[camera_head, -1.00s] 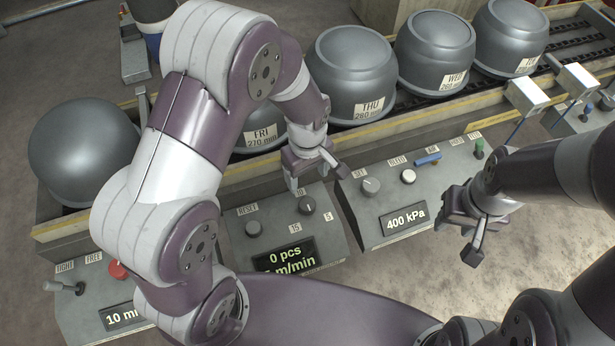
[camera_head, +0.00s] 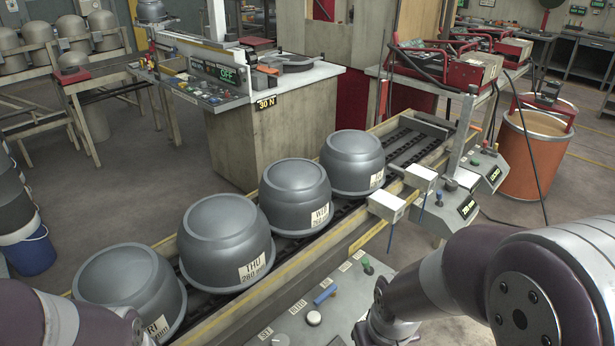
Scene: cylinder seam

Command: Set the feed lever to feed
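I cannot pick out the feed lever for sure; the labels are too small to read. A grey control panel (camera_head: 285,322) at the bottom centre carries a small blue lever-like handle (camera_head: 325,295), a green-topped control (camera_head: 367,267) and a pale round knob (camera_head: 314,318). My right gripper (camera_head: 368,333) is at the bottom edge, just right of this panel; its fingers are mostly cut off or hidden, so its opening does not show. My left arm enters at the bottom left, and its fingers are out of the frame.
Several grey domed cylinders (camera_head: 225,240) stand on a conveyor (camera_head: 418,148) running to the upper right. A bench (camera_head: 325,72) with an "OFF" display stands behind. Another control box (camera_head: 487,175) stands right of the conveyor, near an orange barrel (camera_head: 530,150).

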